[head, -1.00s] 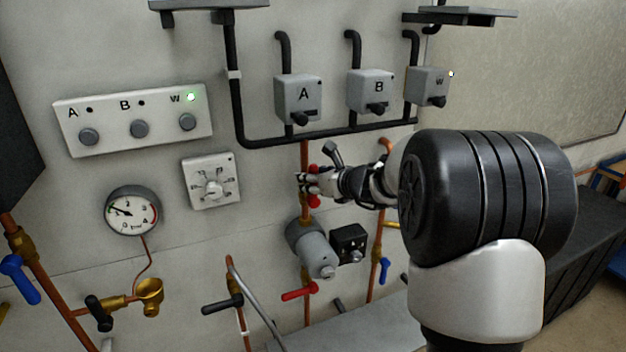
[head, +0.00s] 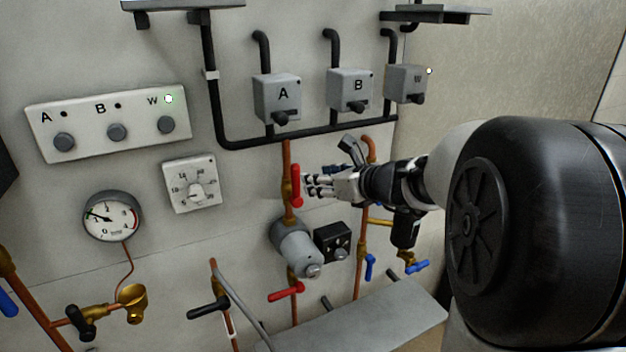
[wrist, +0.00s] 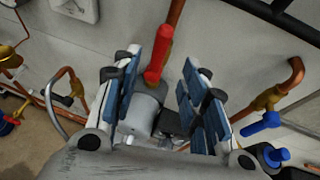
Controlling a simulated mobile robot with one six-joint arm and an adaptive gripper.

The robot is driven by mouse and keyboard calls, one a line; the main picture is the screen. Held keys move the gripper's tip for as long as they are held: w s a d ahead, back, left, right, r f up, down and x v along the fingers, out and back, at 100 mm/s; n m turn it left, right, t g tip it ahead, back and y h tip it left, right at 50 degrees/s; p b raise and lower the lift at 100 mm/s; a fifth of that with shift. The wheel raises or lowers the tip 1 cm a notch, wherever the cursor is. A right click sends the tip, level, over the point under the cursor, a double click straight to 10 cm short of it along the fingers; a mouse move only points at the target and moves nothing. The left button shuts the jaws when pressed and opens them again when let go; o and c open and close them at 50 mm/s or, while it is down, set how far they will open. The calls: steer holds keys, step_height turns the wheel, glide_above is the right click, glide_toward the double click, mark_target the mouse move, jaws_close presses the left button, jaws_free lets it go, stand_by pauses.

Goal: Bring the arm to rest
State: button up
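My gripper (head: 318,186) is in front of the wall, just right of an upright red valve handle (head: 296,186) on a copper pipe. In the wrist view my gripper (wrist: 168,75) has its two blue-padded fingers spread apart with nothing held between them. The red handle (wrist: 158,55) shows beyond the fingertips, close to the left finger. I cannot tell how wide the gap is between handle and fingers. My arm reaches in from the right, its large black joint filling the right side of the head view.
Below are a grey pump (head: 294,246), a black box (head: 332,241) and a lower red handle (head: 286,292). Switch boxes A (head: 277,98), B (head: 349,92) and W (head: 407,84) hang above. A button panel (head: 108,124), dial (head: 190,184) and gauge (head: 111,216) are left.

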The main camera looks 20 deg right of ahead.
steer(key=shift+s, duration=0.15)
stand_by(0.3)
steer(key=s+a+f+n+g+y, duration=0.2)
steer(key=s+a+n+g, duration=0.4)
steer(key=s+a+n, duration=1.1)
steer(key=s+d+f+n+g+h, duration=0.1)
steer(key=s+f+n+h, duration=0.1)
steer(key=s+n, duration=0.6)
steer(key=s+d+f+n+g+h, duration=0.1)
steer(key=s+f+n+h, duration=0.2)
steer(key=s+n, duration=0.4)
steer(key=shift+s+f+n, duration=0.4)
steer(key=shift+f+n, duration=0.2)
